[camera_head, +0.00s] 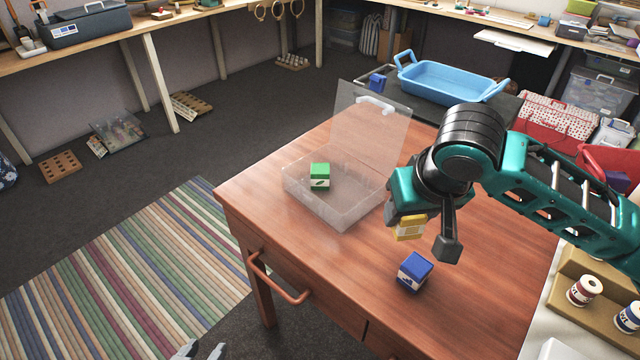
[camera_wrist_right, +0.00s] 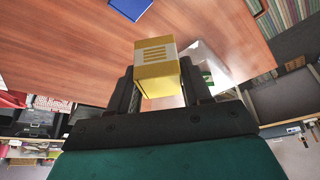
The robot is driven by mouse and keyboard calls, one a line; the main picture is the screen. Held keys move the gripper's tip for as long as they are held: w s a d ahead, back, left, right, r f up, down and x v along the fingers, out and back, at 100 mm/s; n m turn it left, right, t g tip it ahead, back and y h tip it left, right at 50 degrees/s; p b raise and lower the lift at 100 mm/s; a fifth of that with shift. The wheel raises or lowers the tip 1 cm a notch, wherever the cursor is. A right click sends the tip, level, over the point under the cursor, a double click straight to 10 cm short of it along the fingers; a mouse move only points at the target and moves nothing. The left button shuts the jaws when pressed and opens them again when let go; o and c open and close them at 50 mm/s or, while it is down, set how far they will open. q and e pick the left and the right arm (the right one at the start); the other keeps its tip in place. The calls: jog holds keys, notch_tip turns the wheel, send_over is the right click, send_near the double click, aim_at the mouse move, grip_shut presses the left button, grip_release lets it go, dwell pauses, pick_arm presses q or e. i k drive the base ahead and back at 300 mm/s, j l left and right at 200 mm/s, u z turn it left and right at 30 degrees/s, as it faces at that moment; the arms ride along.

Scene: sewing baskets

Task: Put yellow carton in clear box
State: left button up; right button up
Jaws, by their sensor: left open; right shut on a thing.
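My right gripper (camera_head: 420,236) is shut on the yellow carton (camera_head: 409,229) and holds it over the wooden table, to the right of the clear box. In the right wrist view the yellow carton (camera_wrist_right: 156,70) sits between the two dark fingers. The clear box (camera_head: 335,212) stands on the table with its lid up at the back and a green carton (camera_head: 320,177) inside. Part of the box also shows in the right wrist view (camera_wrist_right: 212,70). My left gripper (camera_head: 202,351) shows only its tips at the bottom edge, apart and empty.
A blue carton (camera_head: 414,273) stands on the table (camera_head: 290,239) in front of the yellow one. A blue tray (camera_head: 452,80) and another blue carton (camera_head: 377,83) are behind the clear box. Thread spools (camera_head: 585,291) stand at the right.

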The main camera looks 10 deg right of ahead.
aim_at(349, 205)
jog(key=i+j, duration=0.4)
jog(key=i+j+z, duration=0.1)
jog(key=i+j, duration=0.25)
jog(key=j, duration=0.2)
jog(key=i+j, duration=0.35)
jog(key=j, duration=0.15)
jog(key=z, duration=1.05)
jog(key=i+j, duration=0.05)
jog(key=j, duration=0.05)
